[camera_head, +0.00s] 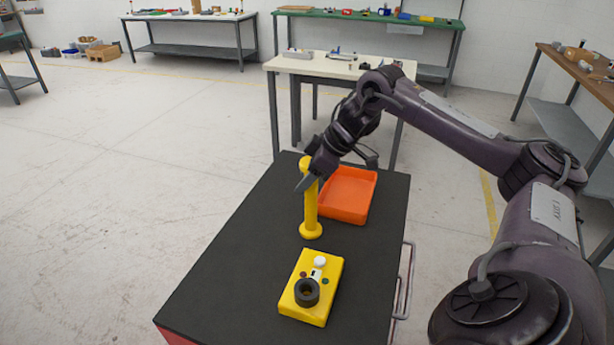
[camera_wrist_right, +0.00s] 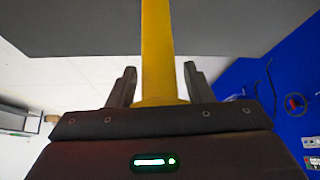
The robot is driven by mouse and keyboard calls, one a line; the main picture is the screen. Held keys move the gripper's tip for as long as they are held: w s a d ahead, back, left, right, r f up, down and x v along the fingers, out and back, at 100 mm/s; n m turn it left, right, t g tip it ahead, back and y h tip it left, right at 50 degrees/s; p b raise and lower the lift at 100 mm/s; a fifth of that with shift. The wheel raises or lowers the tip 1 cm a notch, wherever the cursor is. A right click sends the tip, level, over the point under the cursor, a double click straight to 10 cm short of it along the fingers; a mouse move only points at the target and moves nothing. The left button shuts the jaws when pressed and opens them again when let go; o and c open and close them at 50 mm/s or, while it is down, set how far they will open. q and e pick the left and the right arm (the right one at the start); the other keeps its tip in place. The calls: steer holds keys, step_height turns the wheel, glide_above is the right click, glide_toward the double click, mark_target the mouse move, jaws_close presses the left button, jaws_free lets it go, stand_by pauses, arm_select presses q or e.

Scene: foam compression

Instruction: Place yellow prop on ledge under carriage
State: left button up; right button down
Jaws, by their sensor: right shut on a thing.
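The yellow prop (camera_head: 310,212) is a tall post with wider round ends, upright over the black cart top in the head view. Whether its lower end touches the top or hangs just above it I cannot tell. My right gripper (camera_head: 307,182) is shut on the prop near its upper end. In the right wrist view the yellow prop (camera_wrist_right: 157,50) runs up between the two fingers of my right gripper (camera_wrist_right: 157,88). I cannot make out a carriage or a ledge under one in either view. My left gripper is not in view.
An orange tray (camera_head: 365,212) lies behind and right of the prop. A yellow box (camera_head: 298,308) with a black ring and a white knob lies in front of it. The black cart top (camera_head: 235,260) is clear at left. Workbenches stand farther back, with open floor between.

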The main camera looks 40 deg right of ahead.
steer(key=c, duration=0.7)
jaws_free()
steer(key=shift+a, duration=0.1)
